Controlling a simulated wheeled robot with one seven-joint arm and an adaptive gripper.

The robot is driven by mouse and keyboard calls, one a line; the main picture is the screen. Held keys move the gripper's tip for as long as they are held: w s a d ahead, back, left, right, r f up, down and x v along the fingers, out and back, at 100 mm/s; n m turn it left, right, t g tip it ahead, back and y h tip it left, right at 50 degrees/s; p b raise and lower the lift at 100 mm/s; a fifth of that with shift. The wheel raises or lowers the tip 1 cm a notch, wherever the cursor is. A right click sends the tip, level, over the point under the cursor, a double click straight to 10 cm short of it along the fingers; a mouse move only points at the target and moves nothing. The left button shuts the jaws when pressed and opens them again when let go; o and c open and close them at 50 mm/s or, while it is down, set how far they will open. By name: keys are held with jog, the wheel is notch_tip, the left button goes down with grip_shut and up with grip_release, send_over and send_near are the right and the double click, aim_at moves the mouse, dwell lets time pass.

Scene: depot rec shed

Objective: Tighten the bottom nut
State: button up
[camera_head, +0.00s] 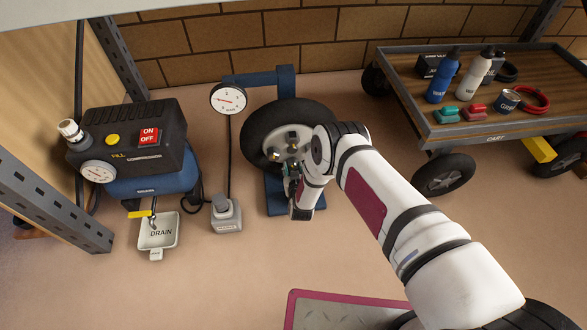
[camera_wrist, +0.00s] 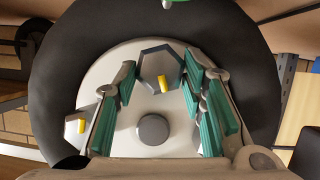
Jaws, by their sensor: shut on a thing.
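The wheel, a black tyre (camera_head: 258,125) with a pale hub disc, stands upright on a blue stand (camera_head: 286,85). The bottom nut (camera_wrist: 150,66), a grey hex nut with a yellow mark, sits at the top of the disc in the wrist view, which appears upside down. My gripper (camera_wrist: 160,80) has its teal-padded fingers on either side of this nut, shut on it. A second yellow-marked nut (camera_wrist: 75,126) is at the lower left there, and a grey round centre cap (camera_wrist: 153,130) lies between the fingers. In the head view, my gripper (camera_head: 294,178) hides the bottom nut.
A compressor (camera_head: 130,140) stands at left, with a drain tray (camera_head: 158,232) before it. A gauge (camera_head: 229,99) is beside the wheel. A cart (camera_head: 440,128) with bottles stands at right. A red-edged plate (camera_head: 340,310) lies in front.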

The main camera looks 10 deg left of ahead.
jog(key=shift+w+d+m+y, duration=0.1)
jog(key=shift+d+m+y, duration=0.15)
jog(key=shift+m+y, duration=0.55)
jog(key=shift+m+g+y, duration=0.3)
jog(key=shift+m+y, duration=0.1)
jog(key=shift+m, duration=0.3)
jog(key=o, duration=1.2)
jog(key=shift+c, duration=0.2)
jog(key=v, duration=1.2)
jog(key=shift+a, duration=0.1)
